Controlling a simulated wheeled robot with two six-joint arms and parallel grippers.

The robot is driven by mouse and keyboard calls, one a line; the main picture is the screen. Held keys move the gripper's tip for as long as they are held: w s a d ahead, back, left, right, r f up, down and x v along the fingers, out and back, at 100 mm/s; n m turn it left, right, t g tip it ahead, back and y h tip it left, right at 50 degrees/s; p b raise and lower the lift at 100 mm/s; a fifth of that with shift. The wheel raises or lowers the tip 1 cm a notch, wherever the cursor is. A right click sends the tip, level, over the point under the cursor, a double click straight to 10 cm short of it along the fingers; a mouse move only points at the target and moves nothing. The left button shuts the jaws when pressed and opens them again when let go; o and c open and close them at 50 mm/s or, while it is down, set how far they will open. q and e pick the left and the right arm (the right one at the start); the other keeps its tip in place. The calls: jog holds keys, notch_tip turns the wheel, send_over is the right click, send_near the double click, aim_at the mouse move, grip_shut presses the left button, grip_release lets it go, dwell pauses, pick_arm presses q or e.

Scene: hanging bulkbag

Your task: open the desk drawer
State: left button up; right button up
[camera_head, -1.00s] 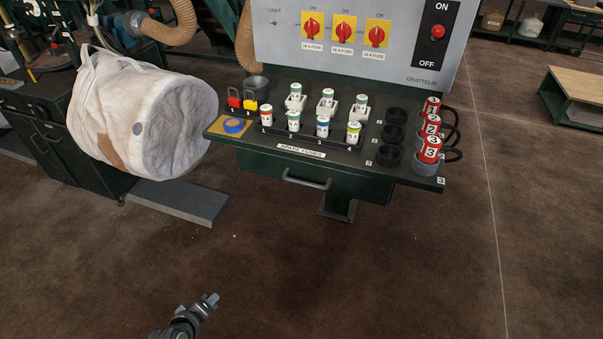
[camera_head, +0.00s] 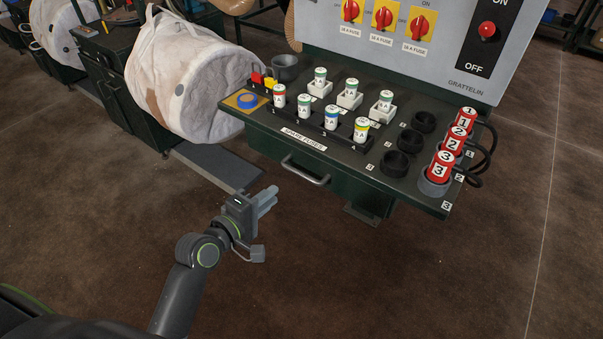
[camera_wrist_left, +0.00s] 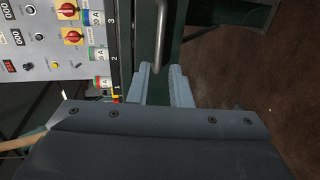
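The desk drawer (camera_head: 345,185) is a dark green front under the fuse desk, and it looks shut. Its grey bar handle (camera_head: 306,172) runs along the front. My left gripper (camera_head: 268,197) is to the left of and below the handle, apart from it. In the left wrist view the two fingers (camera_wrist_left: 163,85) are spread with nothing between them. The handle (camera_wrist_left: 161,35) shows just past the fingertips, roughly in line with the gap. My right gripper is in neither view.
The desk top (camera_head: 386,182) carries several fuses, black cups and red numbered plugs (camera_head: 442,166) near its right edge. A white bulk bag (camera_head: 185,80) hangs at the left, over a grey ledge (camera_head: 222,165). Open brown floor lies in front.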

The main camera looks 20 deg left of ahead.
aim_at(301, 174)
pick_arm(q)
jog(key=x, duration=1.2)
jog(key=shift+w+d, duration=0.15)
jog(key=shift+w, duration=0.1)
grip_shut()
jog(key=shift+f, duration=0.1)
